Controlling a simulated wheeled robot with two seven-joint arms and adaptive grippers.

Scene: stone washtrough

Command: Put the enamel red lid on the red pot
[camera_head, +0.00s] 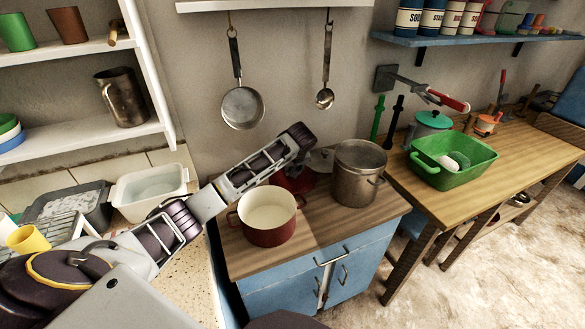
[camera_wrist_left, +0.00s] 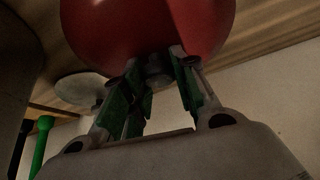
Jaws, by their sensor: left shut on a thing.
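The red pot (camera_head: 268,232) stands uncovered on the wooden top of the blue cabinet, and its cream inside shows. The red lid (camera_head: 296,182) is just behind it, partly hidden by my left arm; I cannot tell whether it touches the cabinet top. In the left wrist view the lid (camera_wrist_left: 150,28) fills the top of the picture. My left gripper (camera_wrist_left: 153,82), with green finger pads, is shut on the lid's knob. In the head view my left arm reaches over from the left behind the pot. My right gripper is not in view.
A tall steel pot (camera_head: 357,178) stands close at the right, with a grey lid (camera_head: 320,160) behind. A pan (camera_head: 243,107) and ladle (camera_head: 325,97) hang on the wall. A green basin (camera_head: 440,178) is on the right table. The cabinet's front right corner is clear.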

